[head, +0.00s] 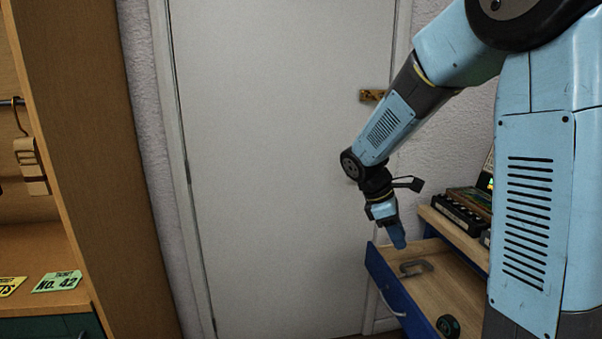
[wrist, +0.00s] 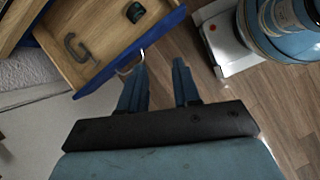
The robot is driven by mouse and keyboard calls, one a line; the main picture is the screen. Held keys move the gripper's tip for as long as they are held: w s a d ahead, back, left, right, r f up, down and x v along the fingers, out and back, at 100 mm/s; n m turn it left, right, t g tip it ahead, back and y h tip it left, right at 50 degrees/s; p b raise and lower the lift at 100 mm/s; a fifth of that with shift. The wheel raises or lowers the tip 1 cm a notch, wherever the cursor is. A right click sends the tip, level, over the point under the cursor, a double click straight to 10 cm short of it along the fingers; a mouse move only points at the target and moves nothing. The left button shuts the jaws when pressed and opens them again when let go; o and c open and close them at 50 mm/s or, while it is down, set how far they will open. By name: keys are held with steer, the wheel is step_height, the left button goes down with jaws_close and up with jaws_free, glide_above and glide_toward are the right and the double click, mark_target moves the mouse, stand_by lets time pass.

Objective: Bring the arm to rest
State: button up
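My gripper (head: 397,237) hangs at the end of my light-blue arm, pointing down near the front left edge of an open blue drawer (head: 386,280). In the wrist view my gripper (wrist: 160,85) has its two blue fingers apart, with nothing between them but floor behind. The drawer (wrist: 154,36) shows there beyond the fingertips. The arm is bent at the elbow and reaches down and left in front of the door.
The drawer holds a grey clamp-like piece (head: 416,268) and a small dark green-black item (head: 448,326). A white door (head: 280,150) stands behind. A wooden cabinet (head: 85,150) with a green tag (head: 58,281) is at left. Wood floor (wrist: 235,100) shows below.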

steer(key=s+r+m+t+y, duration=0.2)
steer(key=s+r+m, duration=0.4)
steer(key=s, duration=0.4)
steer(key=s+r+m+t+y, duration=0.3)
steer(key=s+r+m, duration=0.4)
steer(key=s, duration=0.3)
steer(key=shift+s+d+m+t, duration=0.15)
steer(key=shift+m+t, duration=0.65)
